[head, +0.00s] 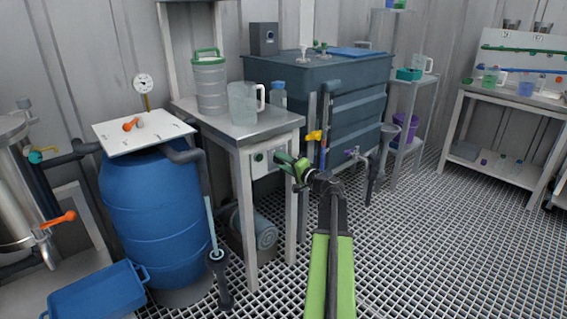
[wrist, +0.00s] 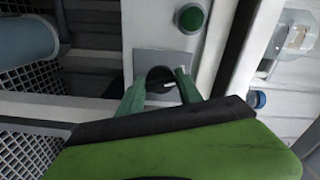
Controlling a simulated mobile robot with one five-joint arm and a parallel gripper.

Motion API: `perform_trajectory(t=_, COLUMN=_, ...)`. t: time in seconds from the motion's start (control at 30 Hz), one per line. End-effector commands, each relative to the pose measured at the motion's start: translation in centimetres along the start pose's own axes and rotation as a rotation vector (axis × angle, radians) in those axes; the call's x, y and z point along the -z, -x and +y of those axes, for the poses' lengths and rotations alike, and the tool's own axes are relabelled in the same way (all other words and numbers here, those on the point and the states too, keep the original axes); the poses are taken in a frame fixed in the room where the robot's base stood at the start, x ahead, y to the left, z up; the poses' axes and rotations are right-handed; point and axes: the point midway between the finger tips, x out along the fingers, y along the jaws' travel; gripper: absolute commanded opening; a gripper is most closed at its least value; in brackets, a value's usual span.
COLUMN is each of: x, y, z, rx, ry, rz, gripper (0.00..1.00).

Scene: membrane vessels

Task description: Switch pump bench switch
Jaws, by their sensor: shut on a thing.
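The pump bench switch (wrist: 160,76) is a dark round knob on a grey plate (wrist: 150,60) on the front of the bench, with a green round button (wrist: 191,18) above it in the wrist view. My gripper (wrist: 159,82) has its two green fingers on either side of the knob and is shut on it. In the head view, my gripper (head: 288,163) reaches the pale switch box (head: 262,160) below the bench top. There the fingers hide the knob, so its turn angle cannot be told.
The metal bench (head: 270,122) carries a lidded container (head: 209,85), a clear jug (head: 243,103) and a bottle (head: 278,95). A blue barrel (head: 155,215) stands left, a dark tank (head: 350,90) behind right. A pump (head: 262,232) lies under the bench. Grated floor is clear at right.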

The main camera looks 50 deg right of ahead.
Motion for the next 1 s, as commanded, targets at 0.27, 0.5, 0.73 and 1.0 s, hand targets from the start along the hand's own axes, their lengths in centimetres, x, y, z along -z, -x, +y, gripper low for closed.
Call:
perform_trajectory(t=0.27, x=-0.1, y=0.0, z=0.09, rx=0.0, ry=0.151, rz=-0.002, gripper=0.01)
perform_trajectory(t=0.5, x=-0.09, y=0.0, z=0.11, rx=0.0, ry=0.211, rz=-0.003, gripper=0.01)
perform_trajectory(t=0.73, x=-0.09, y=0.01, z=0.12, rx=0.0, ry=0.226, rz=-0.003, gripper=0.01)
perform_trajectory(t=1.0, x=-0.08, y=0.01, z=0.13, rx=-0.001, ry=0.226, rz=-0.003, gripper=0.44)
